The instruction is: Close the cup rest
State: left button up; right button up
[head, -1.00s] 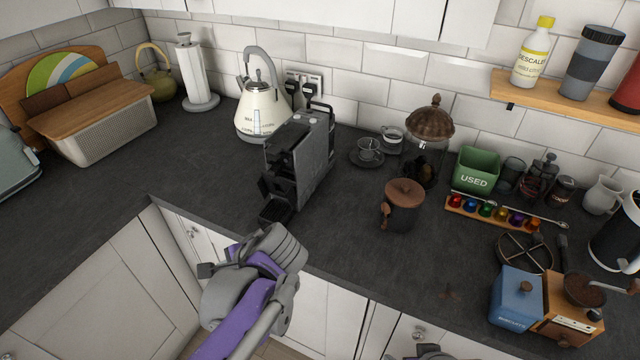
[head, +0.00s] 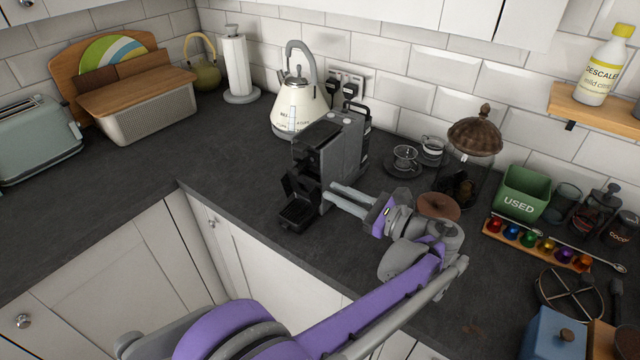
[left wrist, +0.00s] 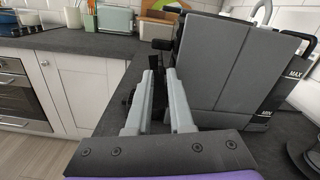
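The grey and black coffee machine (head: 342,150) stands on the worktop, its front toward the lower left. Its black cup rest (head: 297,213) is folded down and juts out low at the front, below the dark spout part. My left gripper (head: 331,193) reaches in from the right, fingers pointing left, at the machine's near side just right of the cup rest. In the left wrist view its two fingers (left wrist: 160,78) are apart beside the machine's grey side panel (left wrist: 222,65), with nothing held visible between them. Whether they touch the machine I cannot tell. My right gripper is not in view.
The worktop left of the machine (head: 235,150) is clear.

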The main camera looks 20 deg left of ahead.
aim_at(319, 185)
pick_arm(q)
jog(key=x, duration=0.5)
jog(key=shift+w+a, duration=0.1)
jog(key=shift+a, duration=0.1)
grip_shut()
dwell(1.2)
